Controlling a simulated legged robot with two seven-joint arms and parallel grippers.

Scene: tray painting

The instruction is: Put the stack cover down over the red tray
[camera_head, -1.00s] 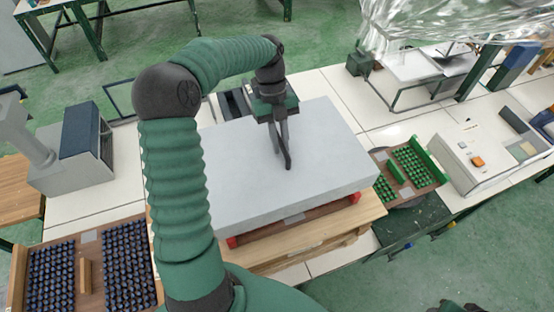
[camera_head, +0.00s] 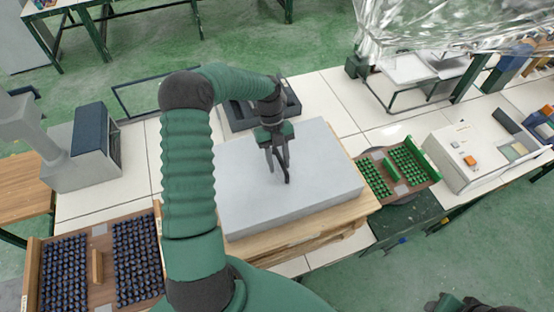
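The stack cover (camera_head: 325,160), a pale grey slab, sits low and flat over the wooden stack (camera_head: 330,225). The red tray does not show; the cover hides it. My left gripper (camera_head: 278,178) points down at the middle of the cover's top. Its two fingers stand apart on either side of a thin dark handle on the cover, and they look open. Of my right arm, only a dark part shows at the bottom right edge, too cut off to read its gripper.
A tray of dark blue pieces (camera_head: 104,228) lies at the lower left. A tray of green pieces (camera_head: 432,170) lies right of the cover. A dark frame tray (camera_head: 293,103) lies behind it. A grey machine (camera_head: 70,170) and a control box (camera_head: 470,160) stand at the sides.

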